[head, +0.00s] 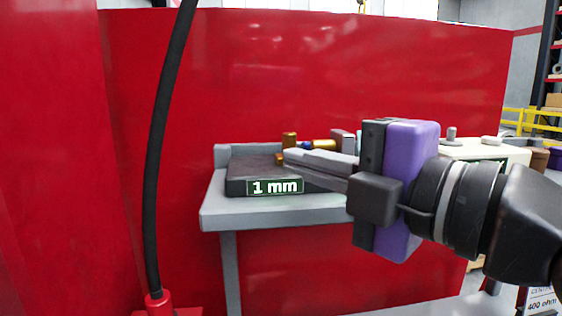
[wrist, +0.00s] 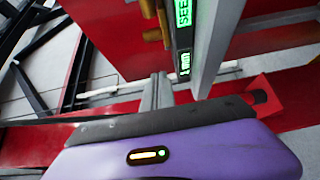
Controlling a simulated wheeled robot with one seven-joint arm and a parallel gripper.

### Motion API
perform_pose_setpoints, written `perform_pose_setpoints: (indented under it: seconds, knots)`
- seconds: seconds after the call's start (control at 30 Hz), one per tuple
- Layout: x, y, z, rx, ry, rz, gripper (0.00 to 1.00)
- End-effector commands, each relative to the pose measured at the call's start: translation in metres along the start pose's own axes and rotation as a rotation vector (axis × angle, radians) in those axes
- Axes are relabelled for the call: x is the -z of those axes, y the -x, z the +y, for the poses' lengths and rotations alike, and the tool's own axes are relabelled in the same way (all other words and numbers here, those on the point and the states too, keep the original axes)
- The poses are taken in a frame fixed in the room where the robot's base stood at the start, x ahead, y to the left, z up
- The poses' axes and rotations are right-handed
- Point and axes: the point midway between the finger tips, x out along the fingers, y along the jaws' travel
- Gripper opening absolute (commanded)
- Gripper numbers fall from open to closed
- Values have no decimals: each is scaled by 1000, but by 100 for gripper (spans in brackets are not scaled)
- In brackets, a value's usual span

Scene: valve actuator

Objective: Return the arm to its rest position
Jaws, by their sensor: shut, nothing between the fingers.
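My arm (head: 514,212) reaches in from the right edge in the head view, bent at its black wrist joint. My gripper (head: 290,157) has a purple and black body and grey fingers pointing left. The fingers are shut and empty. In the head view they overlap the back right of a dark block labelled "1 mm" (head: 247,187) on a grey bench; I cannot tell whether they touch anything. In the wrist view the closed fingers (wrist: 157,82) lie below the tilted bench, apart from its edge in the picture. They hide part of the bench top.
The grey bench (head: 222,213) stands against a red wall (head: 300,70). Small brass parts (head: 289,140) sit behind the block. A black hose (head: 157,150) rises at the left from a red fitting (head: 155,302). A pale bench with items (head: 512,153) stands behind my wrist at right.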

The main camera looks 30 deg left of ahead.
Motion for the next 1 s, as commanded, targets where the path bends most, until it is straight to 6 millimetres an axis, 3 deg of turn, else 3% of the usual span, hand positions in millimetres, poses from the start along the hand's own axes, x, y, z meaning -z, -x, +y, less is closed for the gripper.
perform_pose_setpoints:
  seconds: [0.17, 0.43, 0.57, 0.63, 0.8, 1.0]
  knots:
    - [0, 16, 0, 0, 0, 0, 0]
    - [1, 19, 3, -10, -43, 3, 0]
    - [-1, 20, 23, -94, -137, -3, 0]
    - [-4, 26, 44, -177, -190, -11, 0]
    - [-27, 54, 67, -396, -385, -31, 0]
    - [-57, 89, 61, -599, -586, -49, 0]
